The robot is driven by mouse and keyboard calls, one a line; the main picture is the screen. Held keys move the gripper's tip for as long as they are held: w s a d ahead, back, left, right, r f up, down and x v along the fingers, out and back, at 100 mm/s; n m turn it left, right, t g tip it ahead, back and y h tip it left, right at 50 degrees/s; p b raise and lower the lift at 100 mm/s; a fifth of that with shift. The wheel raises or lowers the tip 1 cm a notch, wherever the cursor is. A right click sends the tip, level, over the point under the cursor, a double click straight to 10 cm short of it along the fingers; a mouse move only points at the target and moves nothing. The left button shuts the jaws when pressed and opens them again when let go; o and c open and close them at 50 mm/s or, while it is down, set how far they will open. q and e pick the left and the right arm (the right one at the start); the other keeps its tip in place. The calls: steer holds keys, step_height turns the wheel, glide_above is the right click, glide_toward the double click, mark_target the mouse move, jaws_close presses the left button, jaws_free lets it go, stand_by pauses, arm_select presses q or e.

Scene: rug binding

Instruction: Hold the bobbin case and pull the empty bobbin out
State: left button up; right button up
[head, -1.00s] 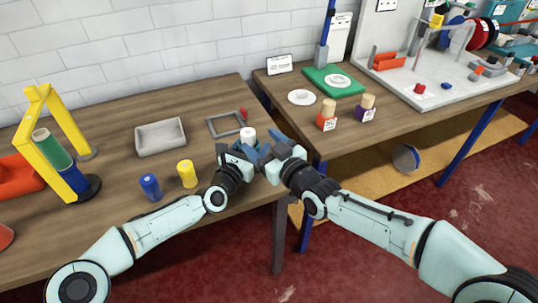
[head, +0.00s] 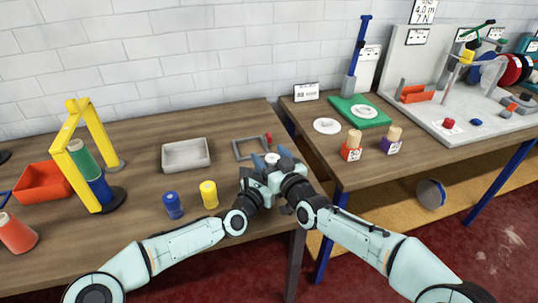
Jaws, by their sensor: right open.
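Both of my grippers meet at the front right part of the left table. A small pale round piece with a darker top (head: 272,158) shows between them; it may be the bobbin case, but I cannot tell it from the bobbin. My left gripper (head: 258,165) is at its left side, and whether its fingers are shut on the piece is hidden. My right gripper (head: 283,155) is open, close against its right side, overlapping the left one in the picture.
A grey frame with a red knob (head: 237,150) lies just behind the grippers. A grey tray (head: 186,168), a yellow spool (head: 209,195) and a blue spool (head: 173,206) stand to the left. A yellow stand (head: 102,135) is further left. A gap separates the right table (head: 345,176).

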steer(key=shift+w+a, duration=0.25)
steer(key=shift+w, duration=0.25)
steer(key=c, duration=1.1)
step_height(320, 180, up, 8)
steer(key=shift+r, duration=0.25)
stand_by(0.9)
stand_by(0.5)
